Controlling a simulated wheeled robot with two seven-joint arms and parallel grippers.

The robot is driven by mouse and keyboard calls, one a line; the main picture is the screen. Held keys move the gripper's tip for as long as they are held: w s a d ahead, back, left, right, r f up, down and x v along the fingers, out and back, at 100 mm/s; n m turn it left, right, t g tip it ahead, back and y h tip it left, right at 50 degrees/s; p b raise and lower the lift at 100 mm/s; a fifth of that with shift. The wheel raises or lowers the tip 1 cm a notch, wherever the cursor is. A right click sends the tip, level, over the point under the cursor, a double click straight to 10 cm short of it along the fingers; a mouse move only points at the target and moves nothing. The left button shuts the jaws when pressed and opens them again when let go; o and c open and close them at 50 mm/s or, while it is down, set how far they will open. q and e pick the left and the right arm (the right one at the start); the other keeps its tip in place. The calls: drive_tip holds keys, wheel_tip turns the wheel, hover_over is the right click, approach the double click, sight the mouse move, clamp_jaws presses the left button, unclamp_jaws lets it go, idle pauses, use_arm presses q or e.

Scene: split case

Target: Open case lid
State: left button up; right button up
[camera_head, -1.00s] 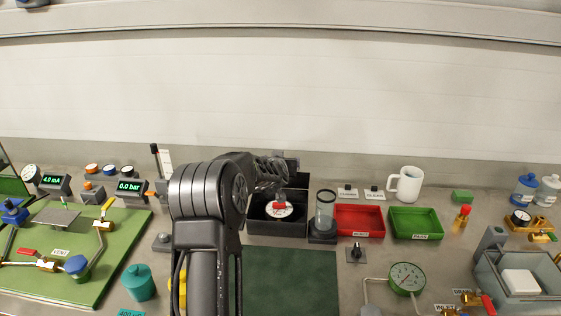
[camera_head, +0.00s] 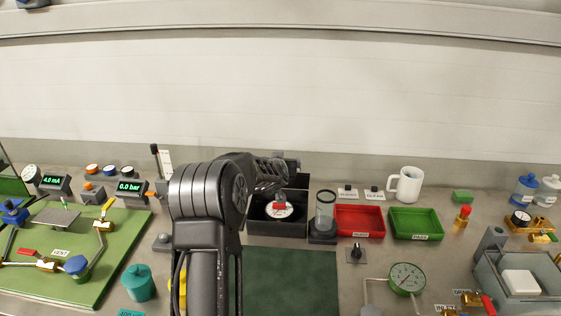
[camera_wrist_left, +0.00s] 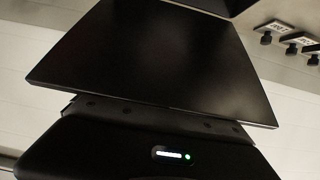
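A black case (camera_head: 262,228) sits behind the dark green mat, partly hidden by my left arm. Its near compartment shows open from above, with a white disc (camera_head: 271,213) and a red part on it inside. My left arm reaches over the case's left side. Its hand is around the case's far part, and the fingers are hidden there. In the left wrist view a flat black panel (camera_wrist_left: 150,60), perhaps the case lid, fills the middle above a dark housing with a green light. No fingertips show, so I cannot tell whether they touch it. My right gripper is not in view.
A clear cylinder (camera_head: 325,210) stands close to the case's right. Red (camera_head: 360,234) and green (camera_head: 415,235) trays lie beyond it, with a white mug (camera_head: 407,183) behind. A dark green mat (camera_head: 290,285) lies in front. A teal pot (camera_head: 138,283) stands left of my arm.

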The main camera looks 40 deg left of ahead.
use_arm(q)
drive_tip(key=shift+o, duration=0.8)
drive_tip(key=shift+s+f, duration=0.1)
drive_tip(key=shift+f, duration=0.45)
drive_tip(key=shift+r, duration=0.2)
drive_tip(key=shift+s+d+r+p, duration=0.1)
drive_tip(key=shift+d+r+p, duration=0.05)
drive_tip(key=shift+r+p, duration=0.45)
drive_tip(key=shift+s+d+r+p, duration=0.2)
drive_tip(key=shift+s+r+p, duration=0.1)
drive_tip(key=shift+r, duration=0.2)
drive_tip(key=shift+s+d+r+p, duration=0.2)
drive_tip(key=shift+s+r+p, duration=0.05)
drive_tip(key=shift+r, duration=0.25)
drive_tip(key=shift+s+d+r+p, duration=0.3)
drive_tip(key=shift+s+r+p, duration=0.15)
drive_tip(key=shift+r, duration=0.2)
drive_tip(key=shift+s+d+r+p, duration=0.35)
drive_tip(key=shift+r+p, duration=0.2)
drive_tip(key=shift+r, duration=0.1)
drive_tip(key=shift+s+d+r+p, duration=0.25)
drive_tip(key=shift+s+r+p, duration=0.2)
drive_tip(key=shift+r, duration=0.2)
drive_tip(key=shift+d, duration=0.1)
